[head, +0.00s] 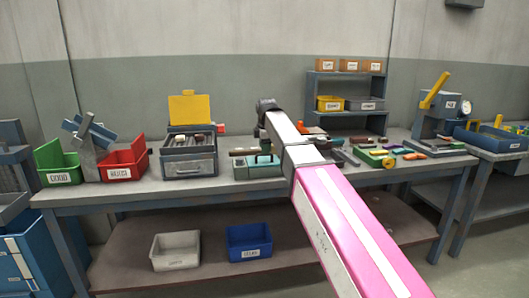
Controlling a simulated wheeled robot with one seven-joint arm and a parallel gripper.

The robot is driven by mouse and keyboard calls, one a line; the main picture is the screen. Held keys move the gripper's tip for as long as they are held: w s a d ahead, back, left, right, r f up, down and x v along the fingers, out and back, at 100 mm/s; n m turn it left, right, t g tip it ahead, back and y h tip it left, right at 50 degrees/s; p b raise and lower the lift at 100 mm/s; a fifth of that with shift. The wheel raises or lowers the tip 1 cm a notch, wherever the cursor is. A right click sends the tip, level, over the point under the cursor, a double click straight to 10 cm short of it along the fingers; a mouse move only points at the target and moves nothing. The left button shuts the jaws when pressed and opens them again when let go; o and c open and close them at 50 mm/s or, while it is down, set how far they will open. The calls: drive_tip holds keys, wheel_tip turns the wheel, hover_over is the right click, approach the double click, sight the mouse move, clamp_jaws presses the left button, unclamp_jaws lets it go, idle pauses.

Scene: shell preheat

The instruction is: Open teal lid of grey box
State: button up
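The grey box (257,173) stands on the workbench, left of my arm. Its teal lid (250,161) lies on top and looks shut, with a small dark handle on it. My pink and white arm reaches up from the lower right and bends at a dark joint above and behind the box. A small dark part that looks like my gripper (265,145) hangs over the back of the lid. Its fingers are too small and hidden to read, and I cannot tell whether it touches the lid.
A grey drawer unit (189,163) with a raised yellow lid stands left of the box. A red bin (124,165) and a green bin (57,166) are farther left. Tools and small parts lie right of my arm, before a shelf rack (346,112). Bins sit on the lower shelf.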

drive_tip(key=shift+w+f, duration=0.25)
drive_tip(key=shift+f, duration=0.95)
drive_tip(key=shift+c, duration=0.3)
clamp_jaws()
drive_tip(key=shift+a+r, duration=0.1)
